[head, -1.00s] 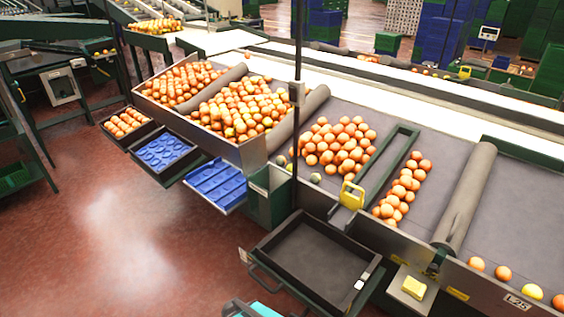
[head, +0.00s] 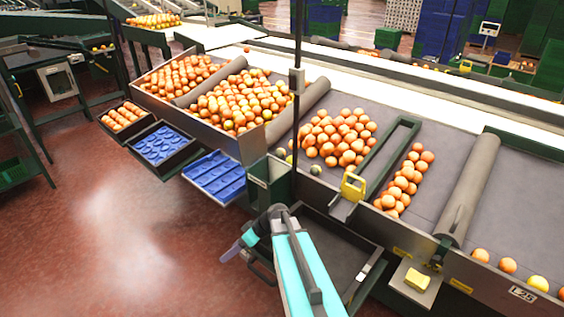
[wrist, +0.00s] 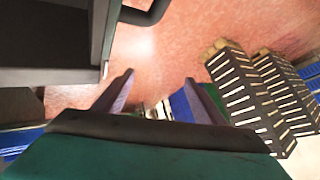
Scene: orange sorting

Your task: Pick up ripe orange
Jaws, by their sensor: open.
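Ripe oranges lie in a pile (head: 338,138) on the grey sorting belt. A narrow strip of oranges (head: 405,183) lies right of the green divider. Several more fill the sloped bin (head: 238,100) at the upper left. Loose oranges (head: 507,265) lie at the lower right beside a yellow fruit (head: 538,283). Greenish fruits (head: 316,170) lie at the pile's near edge. My gripper (head: 230,256) is in front of the belt, near the black tray and apart from all the fruit. In the wrist view my gripper (wrist: 158,90) has its fingers apart with nothing between them.
The black tray (head: 345,232) looks empty but is partly hidden by my arm. Blue trays (head: 215,176) and a tray of oranges (head: 123,117) stand to its left. A dark roller (head: 468,190) and a vertical pole (head: 296,60) are obstacles. Red floor (head: 110,230) is open at left.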

